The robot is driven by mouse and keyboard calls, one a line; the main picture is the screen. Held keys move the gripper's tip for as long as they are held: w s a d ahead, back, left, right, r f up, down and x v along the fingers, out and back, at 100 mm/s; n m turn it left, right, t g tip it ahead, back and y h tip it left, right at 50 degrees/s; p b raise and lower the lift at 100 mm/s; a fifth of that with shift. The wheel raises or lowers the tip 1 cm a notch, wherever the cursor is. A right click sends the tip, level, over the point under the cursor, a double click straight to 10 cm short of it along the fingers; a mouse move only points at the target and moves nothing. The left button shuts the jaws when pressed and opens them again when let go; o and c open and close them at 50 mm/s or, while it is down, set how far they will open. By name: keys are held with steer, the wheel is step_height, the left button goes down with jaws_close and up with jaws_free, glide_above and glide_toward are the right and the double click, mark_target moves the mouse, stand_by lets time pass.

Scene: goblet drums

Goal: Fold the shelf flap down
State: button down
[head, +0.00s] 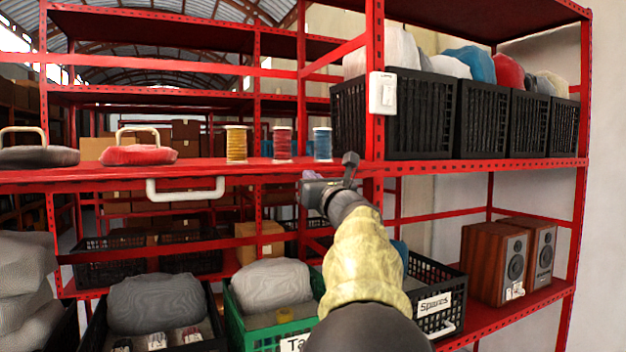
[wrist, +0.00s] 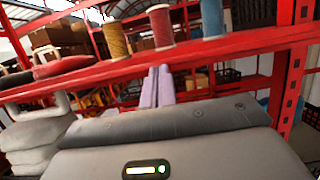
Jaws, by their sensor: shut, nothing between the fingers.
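The red shelf flap (head: 225,173) appears to be the level red board across the left bay, with a white bar handle (head: 187,190) hanging under its front edge. The board also shows in the wrist view (wrist: 110,70), with a pale handle loop (wrist: 62,102) at its left. My gripper (head: 312,176) is to the right of the handle, close to the board's front edge and near the red upright. Its lilac fingers (wrist: 162,86) are together and empty in the wrist view. I cannot tell whether they touch the board.
Yellow (head: 236,144), red (head: 282,143) and blue (head: 322,144) spools stand on the board. A red pad (head: 138,154) and a dark pad (head: 38,156) lie further left. A red upright (head: 374,90) carries a white switch box (head: 382,93). Crates with grey bundles stand below.

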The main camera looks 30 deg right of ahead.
steer(key=f+b+v, duration=0.1)
steer(key=b+v, duration=0.6)
steer(key=v, duration=0.4)
steer(key=shift+b, duration=0.3)
steer(key=shift+w+f, duration=0.1)
steer(key=shift+f, duration=0.05)
